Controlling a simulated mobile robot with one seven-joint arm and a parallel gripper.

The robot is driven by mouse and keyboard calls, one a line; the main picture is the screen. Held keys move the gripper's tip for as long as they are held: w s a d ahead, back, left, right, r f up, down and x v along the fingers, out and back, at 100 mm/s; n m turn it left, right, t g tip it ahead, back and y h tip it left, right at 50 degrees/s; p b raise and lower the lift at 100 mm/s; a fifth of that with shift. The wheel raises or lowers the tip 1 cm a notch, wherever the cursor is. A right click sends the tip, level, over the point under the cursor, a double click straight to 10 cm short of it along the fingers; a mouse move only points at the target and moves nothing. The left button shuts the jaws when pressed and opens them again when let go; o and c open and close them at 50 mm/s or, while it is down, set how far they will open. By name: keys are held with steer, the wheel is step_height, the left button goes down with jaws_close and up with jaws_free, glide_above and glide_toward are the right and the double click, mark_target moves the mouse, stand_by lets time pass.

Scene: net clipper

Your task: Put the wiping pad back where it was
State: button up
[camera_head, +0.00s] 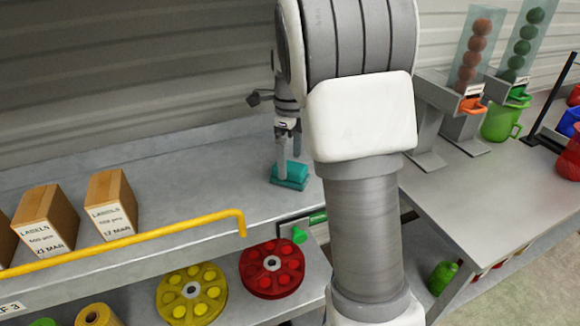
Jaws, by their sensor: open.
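The wiping pad appears to be the teal block (290,178) on the grey upper shelf (215,190), left of my arm. My gripper (287,160) points down at it, with a fingertip at or just above the pad's left part. The view does not show whether the fingers touch the pad. My gripper is open. My large arm link hides the shelf to the right of the pad.
Label boxes (110,205) stand at the shelf's left, behind a yellow rail (130,243). Yellow (191,293) and red (272,268) reels lie on the lower shelf. Ball-filled tubes (475,50) stand on the right table (480,195). Bare shelf lies between boxes and pad.

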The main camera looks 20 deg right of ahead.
mark_target(290, 166)
steer(key=s+a+r+n+t, duration=0.1)
steer(key=s+r+n, duration=0.2)
steer(key=r, duration=0.3)
steer(key=s+a+r+n, duration=0.2)
steer(key=r, duration=0.4)
steer(key=s+a+f+n+t, duration=0.1)
steer(key=s+a+n+t, duration=0.1)
steer(key=s+n, duration=0.7)
steer(key=s+a+f+n+t, duration=0.2)
steer(key=s+a+n, duration=0.3)
steer(key=s+n, duration=0.5)
steer(key=n, duration=0.3)
steer(key=shift+s+f+t, duration=0.2)
steer(key=shift+t, duration=0.1)
steer(key=shift+d, duration=0.1)
